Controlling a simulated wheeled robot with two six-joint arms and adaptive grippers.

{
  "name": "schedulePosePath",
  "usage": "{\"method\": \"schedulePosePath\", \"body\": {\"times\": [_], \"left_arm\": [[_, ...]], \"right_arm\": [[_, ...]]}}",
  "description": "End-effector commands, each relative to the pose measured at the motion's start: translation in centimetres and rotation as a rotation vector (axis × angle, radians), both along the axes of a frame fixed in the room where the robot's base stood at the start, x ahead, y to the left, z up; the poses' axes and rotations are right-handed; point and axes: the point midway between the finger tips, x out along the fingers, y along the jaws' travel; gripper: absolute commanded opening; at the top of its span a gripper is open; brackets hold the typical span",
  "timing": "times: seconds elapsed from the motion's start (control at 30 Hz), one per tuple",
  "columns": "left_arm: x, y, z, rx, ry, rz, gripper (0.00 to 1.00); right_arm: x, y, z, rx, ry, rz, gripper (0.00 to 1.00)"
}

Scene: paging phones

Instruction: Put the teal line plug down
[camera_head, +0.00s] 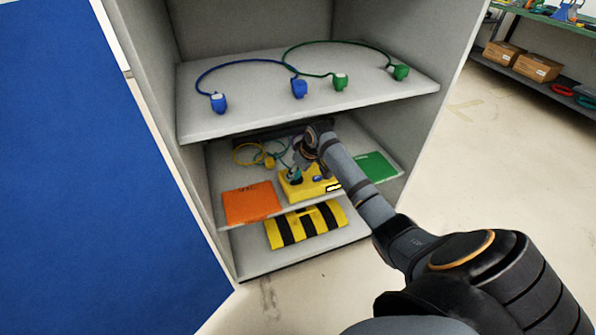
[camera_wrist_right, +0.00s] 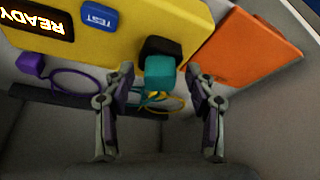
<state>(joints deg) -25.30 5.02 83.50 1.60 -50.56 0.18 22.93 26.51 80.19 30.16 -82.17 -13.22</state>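The teal line plug (camera_wrist_right: 160,73) sits at the black socket (camera_wrist_right: 163,47) on the yellow box (camera_wrist_right: 130,38). In the head view, the teal plug (camera_head: 295,175) shows on the left part of the yellow box (camera_head: 296,192), on the middle shelf. My right gripper (camera_wrist_right: 161,72) is open. Its fingers stand on either side of the teal plug, with a gap visible on both sides. In the head view, my right gripper (camera_head: 302,160) is small and partly hidden by its own arm. My left gripper is not in view.
The orange card (camera_head: 250,204) lies left of the box and the green card (camera_head: 375,167) right. A yellow cable (camera_head: 245,154) lies behind. A purple plug (camera_wrist_right: 30,63) shows in the wrist view. The upper shelf (camera_head: 240,120) is close above my arm; cabinet walls flank it.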

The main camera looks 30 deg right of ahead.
Motion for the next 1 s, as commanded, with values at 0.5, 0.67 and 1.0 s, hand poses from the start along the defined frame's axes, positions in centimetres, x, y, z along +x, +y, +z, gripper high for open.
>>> {"method": "schedulePosePath", "body": {"times": [0.5, 0.67, 1.0], "left_arm": [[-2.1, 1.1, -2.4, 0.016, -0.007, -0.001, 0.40], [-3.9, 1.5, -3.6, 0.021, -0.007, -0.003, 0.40], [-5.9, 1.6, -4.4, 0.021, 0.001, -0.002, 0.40]], "right_arm": [[-4.6, -1.0, 1.8, -0.009, 0.006, 0.000, 0.56], [-8.6, -1.5, 1.9, -0.008, 0.007, 0.003, 0.56], [-12.2, -1.9, 1.7, -0.001, 0.001, 0.000, 0.56]]}}
